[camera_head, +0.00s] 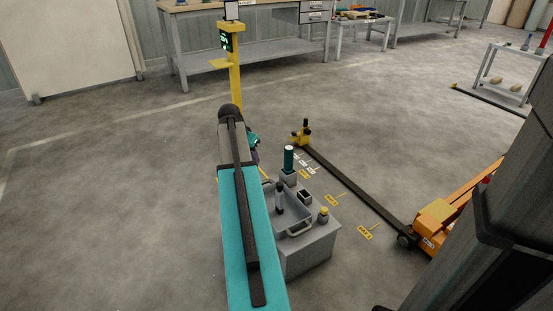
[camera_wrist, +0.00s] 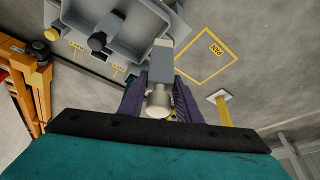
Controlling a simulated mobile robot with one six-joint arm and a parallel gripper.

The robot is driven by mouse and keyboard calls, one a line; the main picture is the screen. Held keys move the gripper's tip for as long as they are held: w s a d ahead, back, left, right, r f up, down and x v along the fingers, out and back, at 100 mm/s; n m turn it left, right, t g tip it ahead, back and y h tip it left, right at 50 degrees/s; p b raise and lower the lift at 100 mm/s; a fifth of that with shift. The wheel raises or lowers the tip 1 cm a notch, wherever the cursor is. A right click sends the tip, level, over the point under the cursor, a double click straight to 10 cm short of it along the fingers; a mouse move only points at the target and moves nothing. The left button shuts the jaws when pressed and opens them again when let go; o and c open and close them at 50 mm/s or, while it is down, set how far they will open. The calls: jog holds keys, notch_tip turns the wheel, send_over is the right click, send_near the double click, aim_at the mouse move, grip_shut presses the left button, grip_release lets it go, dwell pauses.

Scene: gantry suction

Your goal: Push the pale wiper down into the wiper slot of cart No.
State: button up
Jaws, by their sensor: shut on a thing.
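In the wrist view, my gripper (camera_wrist: 160,88) is shut on the pale wiper (camera_wrist: 158,102), with one dark purple finger on each side. The wiper's rounded pale end faces the camera, and a grey block-like part extends beyond the fingers. The grey cart (camera_head: 312,253) stands right of my arm in the head view. Its top tray (camera_wrist: 75,25) is at the upper left of the wrist view. The wiper overlaps the tray's near edge in the picture. I cannot tell whether they touch, and I cannot make out the wiper slot. My arm hides most of the gripper in the head view.
The cart carries a dark bottle (camera_head: 280,198), a green cylinder (camera_head: 289,157), a black-topped square holder (camera_head: 304,197) and a yellow-topped jar (camera_head: 323,215). A yellow post (camera_head: 236,85) stands behind. An orange lifter (camera_head: 440,215) and dark floor rail (camera_head: 350,192) lie right. The left floor is clear.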

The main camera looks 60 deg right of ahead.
jog(key=w+a+r+n+t+y, duration=0.1)
jog(key=w+a+r+n+t, duration=0.3)
jog(key=w+a, duration=0.85)
jog(key=w+a+r+n+g, duration=0.15)
jog(key=w+a+n, duration=0.35)
jog(key=w+a, duration=0.75)
jog(key=w+a+r+n+y, duration=0.1)
jog(key=a+r+n, duration=0.1)
jog(key=a, duration=1)
jog(key=w+a+r+n+t+y, duration=0.1)
jog(key=a+n, duration=0.3)
jog(key=a, duration=0.9)
jog(key=w+a+r+n+t+y, duration=0.1)
jog(key=w+a+r+n, duration=0.1)
jog(key=a, duration=1.1)
jog(key=shift+w+r+n, duration=0.15)
jog(key=shift+r+n, duration=0.5)
jog(key=shift+n, duration=0.35)
jog(key=shift+a+t, duration=0.1)
jog(key=shift+t, duration=0.15)
